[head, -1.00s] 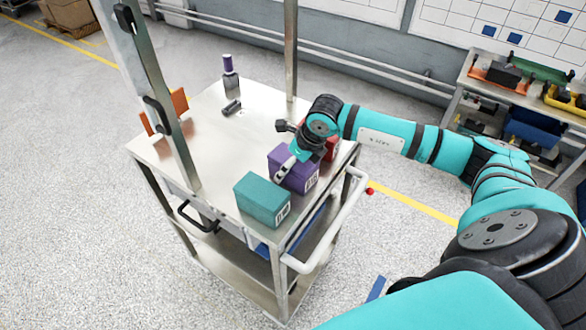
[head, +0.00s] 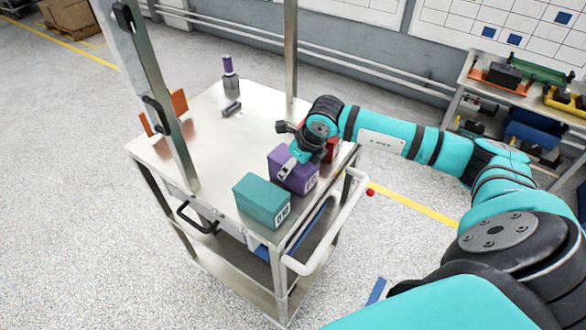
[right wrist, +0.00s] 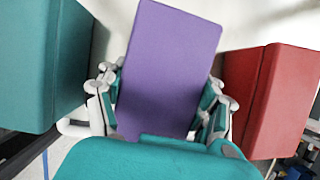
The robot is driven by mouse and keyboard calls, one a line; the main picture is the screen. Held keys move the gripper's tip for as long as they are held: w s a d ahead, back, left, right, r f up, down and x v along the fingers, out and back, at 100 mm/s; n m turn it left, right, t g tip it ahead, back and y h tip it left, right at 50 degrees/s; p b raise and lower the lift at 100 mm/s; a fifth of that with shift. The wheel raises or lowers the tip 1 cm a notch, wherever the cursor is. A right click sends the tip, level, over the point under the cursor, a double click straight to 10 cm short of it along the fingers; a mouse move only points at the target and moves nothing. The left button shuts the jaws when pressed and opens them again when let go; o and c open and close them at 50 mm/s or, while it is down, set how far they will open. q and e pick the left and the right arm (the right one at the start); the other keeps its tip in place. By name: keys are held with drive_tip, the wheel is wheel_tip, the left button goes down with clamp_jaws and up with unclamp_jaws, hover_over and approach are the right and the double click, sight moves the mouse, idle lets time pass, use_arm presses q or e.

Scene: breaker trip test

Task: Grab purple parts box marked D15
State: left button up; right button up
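The purple parts box (head: 300,167) stands on the cart top between a teal box and a red box. A pale label shows on its front, too small to read. My right gripper (head: 290,163) is at the box from above, with a finger against its left side. In the right wrist view the purple box (right wrist: 170,65) fills the space between the fingers, which lie along both its sides and look closed on it. My left gripper is not in view.
The teal box (head: 262,201) is close on the left and the red box (head: 331,146) close on the right. The metal cart (head: 190,140) has uprights and a white handle (head: 330,235). A purple-capped bottle (head: 230,73) and a dark small item (head: 231,108) stand farther back.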

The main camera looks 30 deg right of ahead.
drive_tip(key=c, duration=0.4)
drive_tip(key=shift+r, duration=0.1)
drive_tip(key=shift+c, duration=0.2)
